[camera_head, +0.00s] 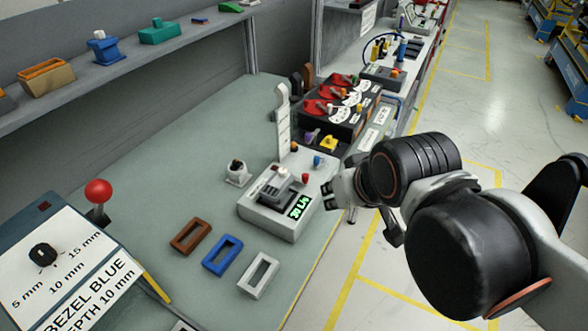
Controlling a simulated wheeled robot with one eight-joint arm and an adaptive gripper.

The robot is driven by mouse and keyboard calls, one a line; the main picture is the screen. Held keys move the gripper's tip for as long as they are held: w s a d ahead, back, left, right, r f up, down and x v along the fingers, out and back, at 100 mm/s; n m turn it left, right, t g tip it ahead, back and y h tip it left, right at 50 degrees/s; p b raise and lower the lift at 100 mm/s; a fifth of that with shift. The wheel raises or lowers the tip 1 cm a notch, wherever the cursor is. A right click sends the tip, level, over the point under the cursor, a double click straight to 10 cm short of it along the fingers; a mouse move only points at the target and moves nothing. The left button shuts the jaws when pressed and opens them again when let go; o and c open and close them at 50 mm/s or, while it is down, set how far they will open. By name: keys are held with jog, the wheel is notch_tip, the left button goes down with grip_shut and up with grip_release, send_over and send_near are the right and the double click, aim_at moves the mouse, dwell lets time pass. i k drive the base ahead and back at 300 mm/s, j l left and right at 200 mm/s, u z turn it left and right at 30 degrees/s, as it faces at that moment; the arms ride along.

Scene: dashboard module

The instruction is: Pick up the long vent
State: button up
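No part in view is clearly recognisable as the long vent. A tall, narrow white piece with slots or marks (283,120) stands upright behind the white device; I cannot tell if it is the vent. Three rectangular frames lie in a row on the table: brown (177,247), blue (208,262) and white (246,284). My gripper (352,208) is at the right, beside the device and over the table's right edge. It is seen from behind and the side, and its fingertips are partly hidden, so its opening is unclear. I see nothing held in it.
The white device with a green display (275,221) stands just left of my gripper. A sloped panel with a red knob (98,190) is at left. A shelf (105,76) above carries several coloured parts. Dark boxes with red parts (338,108) stand behind. The table (150,185) is clear at centre-left.

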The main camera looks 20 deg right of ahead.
aim_at(276, 192)
jog(key=k+l+z, duration=0.1)
jog(key=k+z, duration=0.15)
jog(key=z, duration=0.15)
jog(key=k+l+z, duration=0.15)
jog(key=z, duration=0.2)
jog(key=k, duration=0.1)
